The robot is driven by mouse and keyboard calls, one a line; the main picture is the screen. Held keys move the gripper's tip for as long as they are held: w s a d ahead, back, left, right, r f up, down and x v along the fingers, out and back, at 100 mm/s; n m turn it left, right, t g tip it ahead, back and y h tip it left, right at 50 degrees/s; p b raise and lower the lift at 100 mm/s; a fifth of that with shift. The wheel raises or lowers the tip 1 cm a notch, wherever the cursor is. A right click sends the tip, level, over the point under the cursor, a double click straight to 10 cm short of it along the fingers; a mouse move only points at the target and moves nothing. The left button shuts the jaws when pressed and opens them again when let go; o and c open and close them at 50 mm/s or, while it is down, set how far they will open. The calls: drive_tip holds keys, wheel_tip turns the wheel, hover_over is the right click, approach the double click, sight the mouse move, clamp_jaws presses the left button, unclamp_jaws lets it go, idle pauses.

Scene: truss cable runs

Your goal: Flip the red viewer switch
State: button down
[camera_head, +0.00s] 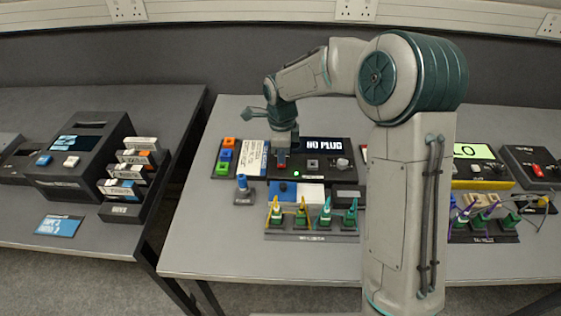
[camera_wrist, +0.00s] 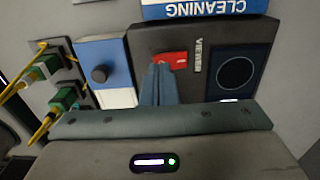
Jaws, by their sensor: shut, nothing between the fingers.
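The red viewer switch (camera_wrist: 171,58) sits on a dark panel (camera_wrist: 212,38) beside a label reading VIEWER (camera_wrist: 197,55) in the wrist view. My gripper (camera_wrist: 160,68) is shut, with its blue-grey fingertips right at the lower left part of the switch. The fingers hide part of it, and I cannot tell whether they touch. In the head view my gripper (camera_head: 281,152) points down over the left end of the black unit (camera_head: 325,147), whose display reads NO PLUG. A small red spot of the switch (camera_head: 281,164) shows just below the fingers.
A blue and white box with a black knob (camera_wrist: 98,74) lies left of the panel. Green connectors with yellow cables (camera_wrist: 62,98) stand beyond it. A CLEANING card (camera_wrist: 205,9) borders the panel. A rack of connectors (camera_head: 312,226) stands in front. The front table strip is clear.

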drive_tip(key=shift+f+b, duration=0.7)
drive_tip(key=shift+f, duration=0.1)
drive_tip(key=shift+r, duration=0.15)
drive_tip(key=shift+r+p, duration=2.2)
drive_tip(key=shift+r, duration=1.2)
drive_tip(key=shift+s+d+r, duration=0.15)
drive_tip(key=shift+d+r, duration=0.05)
drive_tip(key=s+d+r+n+t, duration=0.1)
drive_tip(key=s+d+r+n, duration=0.6)
drive_tip(key=s+d+n, duration=0.3)
drive_tip(key=s+d+n+t, duration=0.1)
drive_tip(key=s+d+n, duration=0.1)
drive_tip(key=s+n, duration=0.2)
drive_tip(key=s+d+n, duration=0.3)
drive_tip(key=s+n, duration=0.1)
drive_tip(key=s, duration=0.7)
drive_tip(key=shift+r+t, duration=0.35)
drive_tip(key=shift+t, duration=0.05)
